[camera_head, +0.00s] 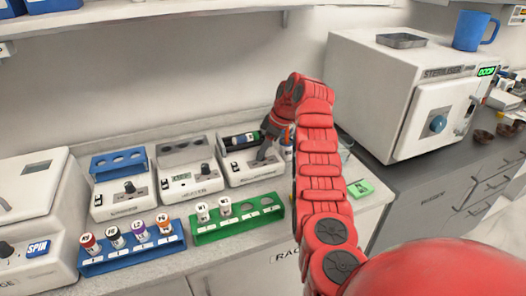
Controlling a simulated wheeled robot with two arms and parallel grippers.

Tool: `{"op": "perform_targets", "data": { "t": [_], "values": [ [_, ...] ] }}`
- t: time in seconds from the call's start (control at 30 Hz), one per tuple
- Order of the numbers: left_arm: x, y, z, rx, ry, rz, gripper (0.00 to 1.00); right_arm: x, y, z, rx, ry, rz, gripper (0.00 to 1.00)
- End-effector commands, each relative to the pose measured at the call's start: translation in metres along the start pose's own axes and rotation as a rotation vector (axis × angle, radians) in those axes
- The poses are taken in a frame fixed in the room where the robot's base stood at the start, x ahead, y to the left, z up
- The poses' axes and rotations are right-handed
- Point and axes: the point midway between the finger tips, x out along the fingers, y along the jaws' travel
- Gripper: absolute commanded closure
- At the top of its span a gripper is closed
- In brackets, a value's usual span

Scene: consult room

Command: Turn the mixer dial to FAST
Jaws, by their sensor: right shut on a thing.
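The mixer (237,172) is the rightmost of the small white devices on the counter. A dark tube lies on its top. My right gripper (264,154) reaches down to the mixer's front from above and is shut on its dial. The fingers cover most of the dial, so its setting and any FAST mark cannot be read. My left gripper is out of view.
A middle device (188,182) with a knob and another device (122,192) with a blue block stand to the left. A blue rack (128,260) and a green rack (238,229) hold vials in front. The steriliser (372,85) stands right. A green pad (361,188) lies near the edge.

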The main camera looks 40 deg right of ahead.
Motion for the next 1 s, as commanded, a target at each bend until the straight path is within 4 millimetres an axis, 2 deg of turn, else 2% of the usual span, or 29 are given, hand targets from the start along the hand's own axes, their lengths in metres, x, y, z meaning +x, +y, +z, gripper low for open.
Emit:
{"op": "perform_targets", "data": {
  "t": [0.2, 0.23, 0.37, 0.4, 0.73, 0.93, 1.0],
  "values": [
    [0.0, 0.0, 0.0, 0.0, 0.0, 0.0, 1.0, 0.003, -0.002, 0.001, 0.0, -0.003, -0.007, 1.0],
    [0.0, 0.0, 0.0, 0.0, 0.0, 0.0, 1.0, 0.003, -0.002, 0.001, 0.0, -0.003, -0.007, 0.61],
    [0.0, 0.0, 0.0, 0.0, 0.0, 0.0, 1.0, 0.002, -0.001, 0.0, 0.001, -0.002, -0.005, 0.38],
    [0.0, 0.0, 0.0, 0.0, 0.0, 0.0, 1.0, 0.002, -0.001, 0.0, 0.001, -0.002, -0.005, 0.35],
    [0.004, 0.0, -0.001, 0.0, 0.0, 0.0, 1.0, -0.004, -0.001, -0.001, 0.0, -0.001, -0.002, 0.35],
    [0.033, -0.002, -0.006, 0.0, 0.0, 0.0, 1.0, -0.04, -0.001, -0.005, 0.0, -0.001, -0.002, 0.35],
    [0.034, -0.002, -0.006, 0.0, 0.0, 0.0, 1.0, -0.044, 0.0, -0.005, -0.001, -0.003, 0.0, 0.35]
  ]
}}
